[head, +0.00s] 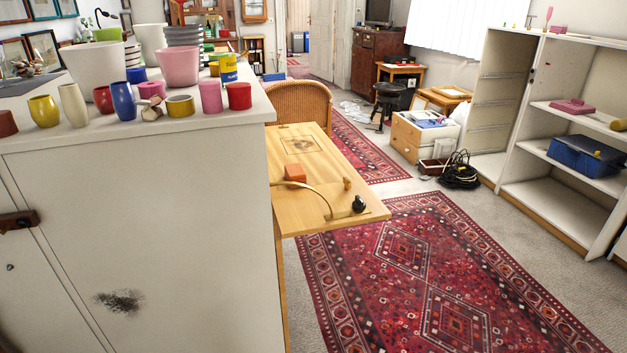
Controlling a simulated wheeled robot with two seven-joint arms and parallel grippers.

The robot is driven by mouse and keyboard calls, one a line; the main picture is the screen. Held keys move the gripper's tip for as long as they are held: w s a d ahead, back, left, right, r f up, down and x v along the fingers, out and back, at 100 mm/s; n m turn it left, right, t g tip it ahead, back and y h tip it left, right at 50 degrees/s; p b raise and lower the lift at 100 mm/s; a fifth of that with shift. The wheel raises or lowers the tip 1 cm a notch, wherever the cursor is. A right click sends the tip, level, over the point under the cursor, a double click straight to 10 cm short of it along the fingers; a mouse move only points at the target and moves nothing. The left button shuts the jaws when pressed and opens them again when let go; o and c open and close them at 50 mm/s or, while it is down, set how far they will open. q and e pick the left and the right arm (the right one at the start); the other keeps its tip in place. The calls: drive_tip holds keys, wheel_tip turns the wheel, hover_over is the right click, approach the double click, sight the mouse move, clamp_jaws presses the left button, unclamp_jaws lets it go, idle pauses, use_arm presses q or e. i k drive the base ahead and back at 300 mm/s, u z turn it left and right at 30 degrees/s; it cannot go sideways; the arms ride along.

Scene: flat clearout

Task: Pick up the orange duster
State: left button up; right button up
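A small orange block (295,173), which looks like the orange duster, lies on the light wooden table (330,168) in the middle of the view. It sits near the table's left side, behind a thin curved wooden strip (312,187). It is small in the view, so its details cannot be told. Neither of my grippers shows in the head view.
A tall white cabinet (140,240) crowded with pots and vases fills the left, beside the table. A dark round knob-like thing (358,204) lies at the table's near end. A wicker chair (300,103) stands behind. The red rug (430,270) on the right is clear.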

sight(293, 171)
drive_tip(key=z, duration=1.5)
drive_tip(key=i, duration=1.35)
drive_tip(key=u, duration=2.7)
